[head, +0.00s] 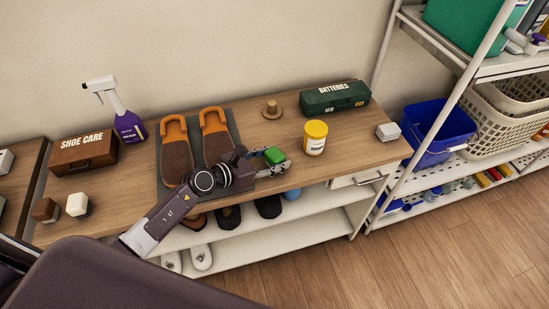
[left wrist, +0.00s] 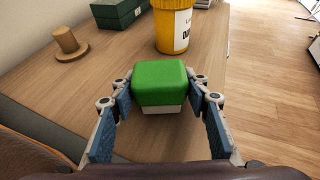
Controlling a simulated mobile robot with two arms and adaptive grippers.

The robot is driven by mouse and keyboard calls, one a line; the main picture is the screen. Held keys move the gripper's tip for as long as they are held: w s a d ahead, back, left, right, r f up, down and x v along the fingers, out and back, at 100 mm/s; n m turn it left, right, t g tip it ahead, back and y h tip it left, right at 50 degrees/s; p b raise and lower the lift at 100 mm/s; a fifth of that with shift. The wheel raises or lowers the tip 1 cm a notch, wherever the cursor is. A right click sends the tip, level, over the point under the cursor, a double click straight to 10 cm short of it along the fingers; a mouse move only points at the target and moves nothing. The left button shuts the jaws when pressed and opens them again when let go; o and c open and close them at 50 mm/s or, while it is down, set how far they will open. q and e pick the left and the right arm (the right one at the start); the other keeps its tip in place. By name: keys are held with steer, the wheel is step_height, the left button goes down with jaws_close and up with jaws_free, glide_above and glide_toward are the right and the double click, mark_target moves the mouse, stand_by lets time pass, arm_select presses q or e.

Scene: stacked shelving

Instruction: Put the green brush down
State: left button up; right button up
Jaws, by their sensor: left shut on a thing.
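The green brush (head: 274,156) is a small block with a green top and a pale lower part. My left gripper (head: 272,161) is shut on it near the front edge of the wooden bench top (head: 356,152). In the left wrist view the green brush (left wrist: 160,84) sits between the two fingers of the gripper (left wrist: 160,100), green side up. Whether its underside touches the bench top I cannot tell. My right gripper is not in view.
A yellow-lidded jar (head: 315,139) stands just right of the brush. Brown slippers (head: 215,136) on a dark mat lie left. A wooden peg (head: 272,109), green batteries box (head: 335,98) and grey-white block (head: 388,132) are also on top. Bare wood lies between peg and brush.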

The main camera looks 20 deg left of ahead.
arm_select(q)
steer(key=o, duration=1.2)
steer(key=shift+f, duration=0.1)
steer(key=shift+r+p, duration=0.35)
steer(key=v, duration=0.3)
steer(key=b+v, duration=0.1)
steer(key=v, duration=0.6)
steer(key=shift+s+a+f, duration=0.15)
steer(key=shift+s+a, duration=0.15)
steer(key=shift+s+a+r, duration=0.3)
steer(key=shift+s+r, duration=0.1)
steer(key=shift+s, duration=0.05)
